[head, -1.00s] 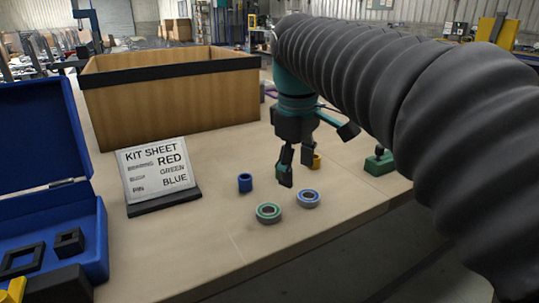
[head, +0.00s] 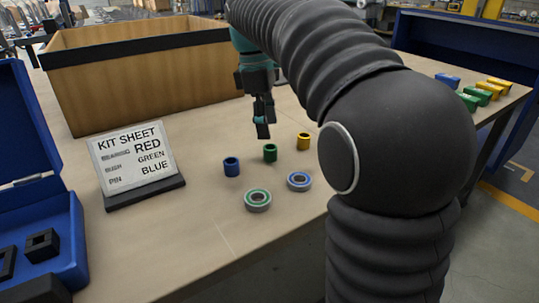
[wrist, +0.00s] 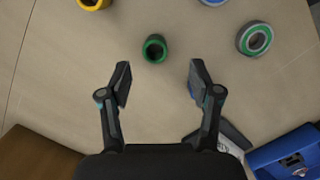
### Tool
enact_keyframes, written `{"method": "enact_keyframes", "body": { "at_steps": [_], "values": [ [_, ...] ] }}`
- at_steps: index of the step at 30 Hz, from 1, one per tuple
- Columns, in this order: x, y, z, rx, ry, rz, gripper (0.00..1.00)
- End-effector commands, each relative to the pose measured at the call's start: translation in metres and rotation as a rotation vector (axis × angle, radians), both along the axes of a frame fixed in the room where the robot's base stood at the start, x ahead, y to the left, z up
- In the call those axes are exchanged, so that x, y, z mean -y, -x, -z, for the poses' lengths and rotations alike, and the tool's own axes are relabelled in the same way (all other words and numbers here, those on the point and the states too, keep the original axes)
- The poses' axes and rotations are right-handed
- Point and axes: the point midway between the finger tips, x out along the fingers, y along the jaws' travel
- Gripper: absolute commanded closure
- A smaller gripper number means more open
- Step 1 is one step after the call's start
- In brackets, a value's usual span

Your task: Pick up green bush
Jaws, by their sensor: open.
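The green bush (head: 270,153) is a short hollow cylinder standing upright on the table, between a blue bush (head: 231,166) and a yellow bush (head: 303,141). In the wrist view the green bush (wrist: 155,48) lies ahead of the fingertips, roughly centred between them. My gripper (head: 262,130) is above the table just behind the green bush in the head view. In the wrist view my gripper (wrist: 158,80) is open, with nothing between its fingers.
Two ring bearings, one green (head: 257,200) and one blue (head: 299,181), lie in front of the bushes. The kit sheet (head: 133,160) stands left, before a large wooden box (head: 140,80). An open blue case (head: 72,240) sits at far left. Coloured blocks (head: 480,92) lie at far right.

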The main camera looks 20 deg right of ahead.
Motion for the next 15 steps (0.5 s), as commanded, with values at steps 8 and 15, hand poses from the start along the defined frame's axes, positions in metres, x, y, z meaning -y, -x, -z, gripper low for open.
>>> {"method": "enact_keyframes", "body": {
  "at_steps": [8, 15],
  "values": [
    [0.002, 0.001, 0.021, 0.000, 0.000, -0.002, 0.37],
    [0.006, -0.005, 0.052, -0.002, 0.000, -0.003, 0.37]
  ]
}}
